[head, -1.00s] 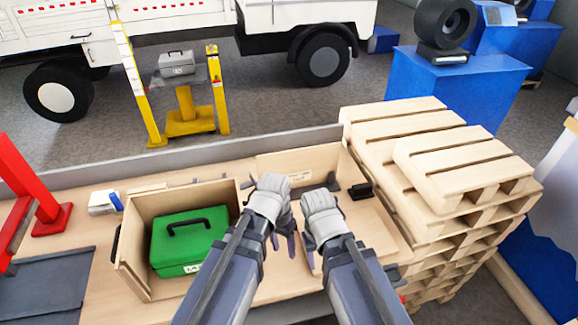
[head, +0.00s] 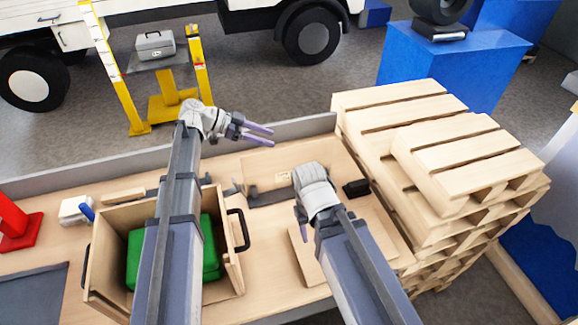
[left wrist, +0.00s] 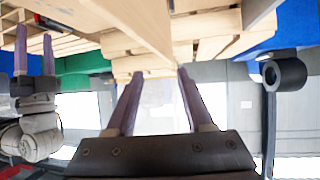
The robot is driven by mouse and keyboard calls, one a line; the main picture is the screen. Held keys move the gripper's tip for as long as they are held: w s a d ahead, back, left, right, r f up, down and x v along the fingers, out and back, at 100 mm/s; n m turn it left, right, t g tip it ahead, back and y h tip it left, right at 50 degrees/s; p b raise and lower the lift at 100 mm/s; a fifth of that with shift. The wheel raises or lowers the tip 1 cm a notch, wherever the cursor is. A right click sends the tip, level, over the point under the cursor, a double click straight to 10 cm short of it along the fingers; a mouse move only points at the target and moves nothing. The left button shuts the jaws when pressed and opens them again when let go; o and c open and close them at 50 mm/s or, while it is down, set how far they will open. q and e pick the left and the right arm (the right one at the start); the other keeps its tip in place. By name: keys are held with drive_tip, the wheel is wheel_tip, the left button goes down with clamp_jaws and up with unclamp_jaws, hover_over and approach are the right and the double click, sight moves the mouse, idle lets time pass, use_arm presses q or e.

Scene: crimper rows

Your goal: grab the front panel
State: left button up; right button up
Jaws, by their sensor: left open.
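My left gripper (head: 272,135) is open and empty, reaching right above the back of the bench. Its two purple fingers also show spread in the left wrist view (left wrist: 159,73), with nothing between them. My right gripper (head: 303,222) hangs low over pale wooden boards; the head view mostly hides its fingers. The left wrist view shows its fingers (left wrist: 34,52) apart. An upright wooden panel with a small label (head: 262,165) stands at the back. A flat wooden board (head: 376,232) lies nearer me. I cannot tell which piece is the front panel.
An open wooden crate (head: 113,232) with black handles holds a green toolbox (head: 211,250), partly hidden by my left arm. Stacked pallets (head: 385,115) rise close on the right. A red stand (head: 15,228) is at far left. A low grey wall edges the bench's back.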

use_arm(q)
drive_tip(key=b+x, duration=0.1)
drive_tip(key=x, duration=0.1)
drive_tip(key=f+b+x, duration=0.1)
drive_tip(key=b+x, duration=0.2)
drive_tip(key=x, duration=0.2)
drive_tip(key=shift+s+a+f, duration=0.1)
drive_tip(key=shift+a+f, duration=0.1)
drive_tip(key=shift+a, duration=0.25)
use_arm(e)
wheel_tip(320, 180, down, 5)
drive_tip(key=shift+r, duration=0.15)
use_arm(q)
drive_tip(key=shift+d+f, duration=0.1)
drive_tip(key=shift+d, duration=0.3)
clamp_jaws()
idle(0.4)
